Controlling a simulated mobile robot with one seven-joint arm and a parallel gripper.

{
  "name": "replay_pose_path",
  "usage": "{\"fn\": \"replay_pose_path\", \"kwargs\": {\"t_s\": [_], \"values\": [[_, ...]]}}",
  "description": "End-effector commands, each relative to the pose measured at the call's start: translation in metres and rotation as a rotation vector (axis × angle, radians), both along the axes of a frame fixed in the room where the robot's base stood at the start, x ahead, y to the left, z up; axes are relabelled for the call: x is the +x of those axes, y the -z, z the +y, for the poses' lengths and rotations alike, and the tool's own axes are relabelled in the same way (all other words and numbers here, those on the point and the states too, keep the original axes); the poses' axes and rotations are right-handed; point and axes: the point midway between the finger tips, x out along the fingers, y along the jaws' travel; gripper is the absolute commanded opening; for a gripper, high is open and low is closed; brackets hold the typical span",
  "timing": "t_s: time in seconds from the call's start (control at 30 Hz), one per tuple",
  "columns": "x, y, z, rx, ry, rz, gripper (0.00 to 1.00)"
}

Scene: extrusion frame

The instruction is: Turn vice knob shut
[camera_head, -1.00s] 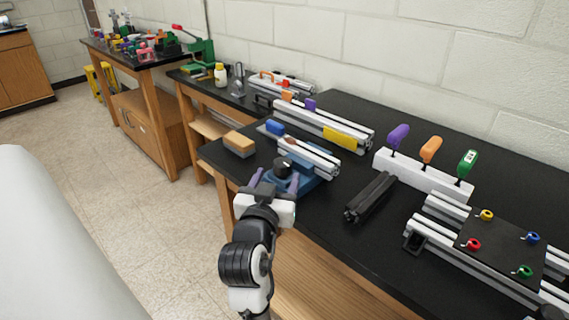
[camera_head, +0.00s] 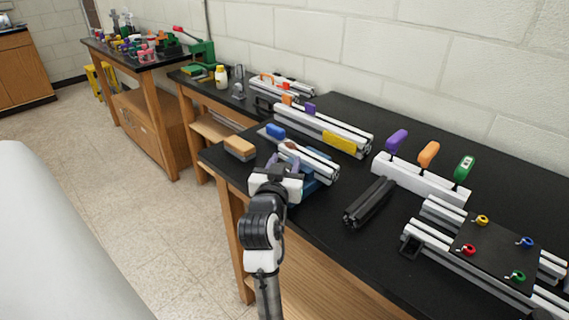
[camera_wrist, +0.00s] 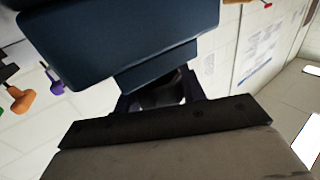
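The blue vice (camera_head: 314,187) stands at the near edge of the black bench, with a silver extrusion piece (camera_head: 310,158) clamped or resting on top. Its blue body (camera_wrist: 120,40) fills the upper left of the wrist view. My gripper (camera_head: 283,165) is right in front of the vice and hides the knob in the head view. In the wrist view, the dark knob (camera_wrist: 160,92) is between my two spread fingers (camera_wrist: 159,96). Whether the fingers touch it is hard to tell. Much of the knob is hidden by the vice and my gripper's body.
A wood-topped block (camera_head: 240,148) lies left of the vice. A dark extrusion (camera_head: 369,202) lies to its right. Behind are a long extrusion with a yellow label (camera_head: 339,143) and a white holder (camera_head: 420,180) with coloured handles. The bench's front edge is close below the gripper.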

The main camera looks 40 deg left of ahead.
Motion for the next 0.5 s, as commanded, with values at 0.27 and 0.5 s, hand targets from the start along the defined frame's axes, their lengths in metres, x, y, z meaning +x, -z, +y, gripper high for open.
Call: {"fn": "replay_pose_path", "kwargs": {"t_s": [0.27,0.5], "values": [[-0.0002,0.0009,0.0001,-0.001,0.006,0.000,0.16],[0.0009,0.0034,-0.0003,-0.004,0.103,0.000,0.16]]}}
